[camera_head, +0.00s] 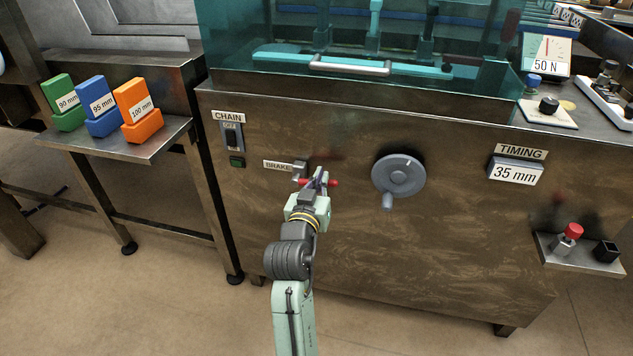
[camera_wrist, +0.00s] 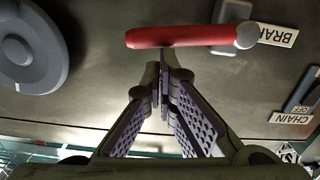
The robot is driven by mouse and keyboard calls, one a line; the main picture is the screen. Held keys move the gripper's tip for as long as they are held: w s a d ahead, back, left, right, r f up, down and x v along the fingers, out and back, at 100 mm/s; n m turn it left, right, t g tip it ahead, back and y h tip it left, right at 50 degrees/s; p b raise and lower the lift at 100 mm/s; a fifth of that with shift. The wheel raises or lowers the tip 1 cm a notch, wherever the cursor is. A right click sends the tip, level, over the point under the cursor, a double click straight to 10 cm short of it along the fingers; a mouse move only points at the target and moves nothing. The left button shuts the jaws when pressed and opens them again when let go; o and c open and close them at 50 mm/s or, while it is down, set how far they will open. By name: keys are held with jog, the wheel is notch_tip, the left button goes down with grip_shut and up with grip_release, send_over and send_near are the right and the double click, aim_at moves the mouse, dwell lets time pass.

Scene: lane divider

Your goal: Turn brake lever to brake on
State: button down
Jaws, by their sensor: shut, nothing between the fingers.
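The brake lever is a red bar with a grey end. It lies roughly level in the wrist view (camera_wrist: 180,36), in front of a grey mount on the machine panel. In the head view its red end (camera_head: 333,183) shows just right of my gripper's tips, and the rest is partly hidden behind them. The BRAKE label (camera_head: 278,166) is left of the lever. My gripper (camera_head: 319,178) is shut and empty, its fingertips together (camera_wrist: 164,85) right beside the bar's middle. I cannot tell whether they touch it.
A grey handwheel (camera_head: 398,175) with a knob is right of the lever. The CHAIN switch (camera_head: 231,136) is to the upper left. A side shelf (camera_head: 160,150) holds green, blue and orange blocks. A small shelf (camera_head: 600,262) with a red knob juts out at right.

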jog(key=shift+d+f, duration=0.25)
jog(key=shift+f, duration=0.2)
jog(key=shift+r, duration=0.1)
dwell(0.4)
